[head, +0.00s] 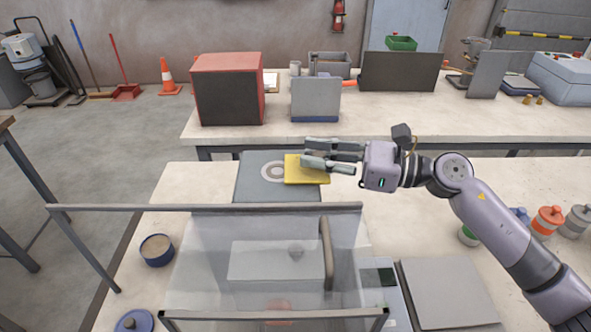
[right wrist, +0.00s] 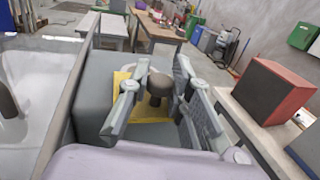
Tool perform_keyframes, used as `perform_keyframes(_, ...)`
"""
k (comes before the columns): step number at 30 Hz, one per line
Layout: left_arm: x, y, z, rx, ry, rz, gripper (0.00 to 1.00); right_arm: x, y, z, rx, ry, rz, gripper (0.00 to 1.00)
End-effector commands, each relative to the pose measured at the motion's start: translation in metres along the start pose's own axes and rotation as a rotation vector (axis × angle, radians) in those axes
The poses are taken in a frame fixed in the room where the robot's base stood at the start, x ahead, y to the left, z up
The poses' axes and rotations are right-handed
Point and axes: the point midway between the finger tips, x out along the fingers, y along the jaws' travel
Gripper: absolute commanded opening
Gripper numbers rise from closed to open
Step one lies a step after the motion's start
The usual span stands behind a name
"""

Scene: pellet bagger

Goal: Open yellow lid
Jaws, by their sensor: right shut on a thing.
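The yellow lid (head: 306,176) is a flat square plate over the top of a grey box (head: 255,190) in the head view. A pale ring (head: 270,172) on the box top shows at the lid's left, partly covered by it. My right gripper (head: 308,152) reaches in from the right over the lid. In the right wrist view its fingers (right wrist: 160,75) are shut on a dark brown knob (right wrist: 160,86) above the yellow lid (right wrist: 148,107). Whether the lid touches the box is unclear. My left gripper is not in view.
A clear guard (head: 270,245) with a grey frame and handle stands in front of the box. A blue tin (head: 157,252) is at left. Small jars (head: 548,220) are at right.

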Motion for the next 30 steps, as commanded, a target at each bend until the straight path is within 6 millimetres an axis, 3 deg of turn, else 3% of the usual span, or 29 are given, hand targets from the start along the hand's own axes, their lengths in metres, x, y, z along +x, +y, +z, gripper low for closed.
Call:
perform_keyframes(1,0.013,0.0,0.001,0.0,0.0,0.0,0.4,-0.008,-0.003,-0.006,-0.003,0.001,-0.004,0.0)
perform_keyframes(3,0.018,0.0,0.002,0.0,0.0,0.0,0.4,-0.014,-0.004,-0.004,-0.003,-0.001,-0.003,0.0)
perform_keyframes(15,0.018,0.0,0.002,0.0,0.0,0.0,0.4,-0.02,-0.005,0.0,0.0,0.001,0.0,0.0)
perform_keyframes(16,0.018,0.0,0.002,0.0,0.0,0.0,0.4,-0.02,-0.005,0.0,0.0,0.001,0.001,0.2)
perform_keyframes(25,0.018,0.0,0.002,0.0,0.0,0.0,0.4,-0.02,-0.005,0.0,0.0,0.0,0.0,0.4)
perform_keyframes(30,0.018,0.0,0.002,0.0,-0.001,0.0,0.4,-0.02,-0.005,0.0,0.0,0.0,0.0,0.41)
